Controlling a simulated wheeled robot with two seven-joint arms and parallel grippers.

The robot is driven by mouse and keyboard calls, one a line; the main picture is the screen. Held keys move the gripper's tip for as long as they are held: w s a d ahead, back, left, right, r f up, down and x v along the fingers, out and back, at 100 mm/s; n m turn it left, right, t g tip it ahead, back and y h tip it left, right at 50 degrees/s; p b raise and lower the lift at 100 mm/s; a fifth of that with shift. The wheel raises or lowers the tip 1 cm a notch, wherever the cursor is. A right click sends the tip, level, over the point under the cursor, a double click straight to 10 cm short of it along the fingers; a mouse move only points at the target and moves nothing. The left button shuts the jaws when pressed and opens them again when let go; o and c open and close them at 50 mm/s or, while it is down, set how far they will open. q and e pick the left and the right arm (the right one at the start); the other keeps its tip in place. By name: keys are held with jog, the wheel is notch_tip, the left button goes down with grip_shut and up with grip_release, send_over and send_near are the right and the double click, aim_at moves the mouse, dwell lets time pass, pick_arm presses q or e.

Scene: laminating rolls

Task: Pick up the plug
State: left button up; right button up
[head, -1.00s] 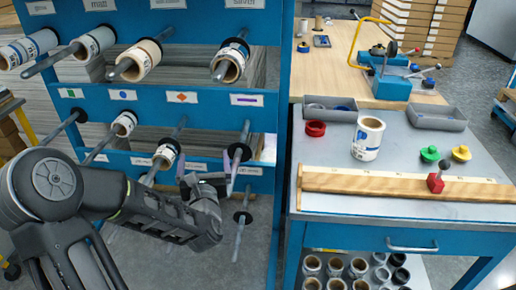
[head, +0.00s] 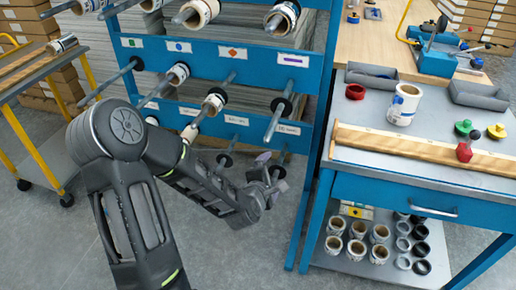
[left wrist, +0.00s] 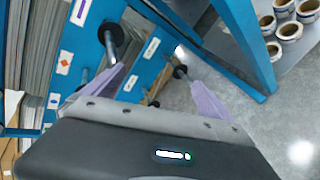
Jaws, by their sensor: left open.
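Several candidates for the plug lie on the grey worktop in the head view; I cannot tell which is meant. They are a red round piece (head: 355,91), a green knobbed piece (head: 463,128) and a yellow knobbed piece (head: 497,131). My left gripper (head: 273,171) is open with nothing visible between its purple fingers, low in front of the blue rack, well left of and below these pieces. In the left wrist view the gripper (left wrist: 160,90) is spread wide, with rack pegs and floor beyond. My right gripper is not in view.
The blue rack (head: 205,52) carries rolls on protruding pegs with black discs, close to my left gripper. A white roll (head: 404,104), grey trays (head: 478,95) and a wooden rail (head: 420,146) with a red clamp are on the worktop. Roll cores stand on the shelf below. Floor is clear at front.

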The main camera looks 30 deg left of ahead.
pick_arm(q)
jog(key=s+d+f+m+g+h, duration=0.3)
jog(key=s+d+f+m+h, duration=0.15)
jog(key=d+f+m, duration=0.5)
jog(key=s+d+f+m+g+h, duration=0.1)
jog(key=s+d+f+m+g, duration=0.3)
jog(key=s+d+f+m, duration=0.3)
jog(key=s+d+f+m+g+h, duration=0.2)
jog(key=s+d+f+m+g, duration=0.2)
jog(key=s+d+f+m, duration=0.3)
jog(key=s+d, duration=0.3)
jog(key=s, duration=0.4)
jog(key=shift+g, duration=0.4)
jog(key=shift+d+f, duration=0.1)
